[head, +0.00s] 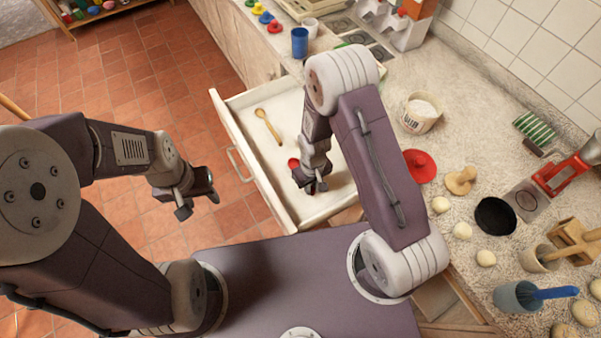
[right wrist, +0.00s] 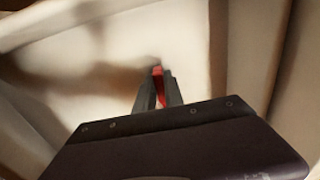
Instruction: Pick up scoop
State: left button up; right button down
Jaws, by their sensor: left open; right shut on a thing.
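A red thing, which seems to be the scoop (head: 293,163), is in the open drawer. Its rounded red end shows beside my right gripper in the head view; the rest is hidden by the arm. My right gripper (head: 313,186) reaches down into the drawer and is shut on it. In the right wrist view, a narrow red part of the scoop (right wrist: 159,84) shows between the two dark fingers. I cannot tell whether it is clear of the drawer floor. My left gripper (head: 200,204) is open and empty, over the tiled floor left of the drawer.
The drawer (head: 232,130) is pulled out and also holds a wooden spoon (head: 267,125). The counter at right carries a white tub (head: 420,112), a red lid-like disc (head: 419,167), a black bowl (head: 495,215) and several dough balls.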

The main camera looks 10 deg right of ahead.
jog(key=shift+r+p, duration=0.55)
jog(key=shift+r, duration=0.05)
jog(key=r+p, duration=0.3)
jog(key=r, duration=0.1)
jog(key=shift+s+d+p, duration=0.1)
jog(key=shift+s+p, duration=0.1)
jog(key=shift+p, duration=0.2)
jog(key=s+d+r+p, duration=0.1)
jog(key=s+r+p, duration=0.1)
jog(key=s, duration=0.1)
jog(key=s+d+r+p, duration=0.2)
jog(key=s, duration=0.1)
jog(key=s+d+r+p, duration=0.2)
jog(key=s, duration=0.1)
jog(key=shift+s+d+p, duration=0.15)
jog(key=shift+s+p, duration=0.2)
jog(key=shift+s, duration=0.1)
